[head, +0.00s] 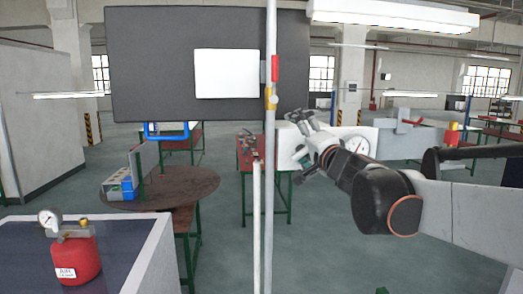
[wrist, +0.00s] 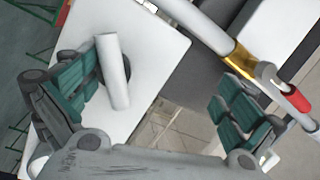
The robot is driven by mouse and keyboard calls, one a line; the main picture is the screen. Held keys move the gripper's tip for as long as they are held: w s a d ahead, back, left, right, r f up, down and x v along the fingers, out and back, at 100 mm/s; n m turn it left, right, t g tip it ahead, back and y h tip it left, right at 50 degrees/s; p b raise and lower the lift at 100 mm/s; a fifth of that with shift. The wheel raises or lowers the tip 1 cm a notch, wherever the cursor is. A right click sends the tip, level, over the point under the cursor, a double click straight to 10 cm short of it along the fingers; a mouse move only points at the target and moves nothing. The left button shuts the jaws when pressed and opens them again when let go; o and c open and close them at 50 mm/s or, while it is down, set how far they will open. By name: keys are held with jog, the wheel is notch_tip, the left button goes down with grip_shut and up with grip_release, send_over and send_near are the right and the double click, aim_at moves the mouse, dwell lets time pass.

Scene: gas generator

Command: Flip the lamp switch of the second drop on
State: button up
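A vertical grey pipe (head: 270,180) crosses the middle of the head view. It carries a red handle-like part (head: 275,68) and a yellow band (head: 271,98), with a small grey piece beside the red part. I cannot tell which part is the lamp switch. In the wrist view the pipe (wrist: 200,22) runs diagonally, with a gold band (wrist: 240,62) and the red part (wrist: 296,99) at right, near the right finger. My gripper (head: 303,137) is right of the pipe, below the yellow band. In the wrist view my gripper (wrist: 155,90) is open, its green-padded fingers wide apart and nothing clasped.
A dark board (head: 150,60) with a white panel (head: 227,73) stands behind the pipe. A shorter white post (head: 256,220) stands beside the pipe. A red gauge vessel (head: 76,258) sits on the front-left table (head: 150,255). A round brown table (head: 165,188) stands behind. Floor shows at right.

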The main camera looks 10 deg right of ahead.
jog(key=r, duration=0.1)
jog(key=d+r, duration=0.2)
jog(key=r, duration=0.1)
jog(key=shift+w, duration=0.35)
jog(key=s, duration=0.1)
jog(key=s+r, duration=0.1)
jog(key=shift+s+a+r, duration=0.2)
jog(key=shift+s, duration=0.1)
jog(key=c, duration=0.5)
jog(key=shift+d+f, duration=0.1)
jog(key=shift+d, duration=0.35)
jog(key=shift+c, duration=1.1)
jog(key=shift+a, duration=0.2)
jog(key=shift+c, duration=0.9)
jog(key=s+d+r+p, duration=0.2)
jog(key=s+p, duration=0.4)
jog(key=s, duration=0.9)
jog(key=shift+d+p, duration=0.15)
jog(key=shift+p, duration=0.25)
jog(key=shift+o, duration=0.2)
jog(key=shift+s, duration=0.1)
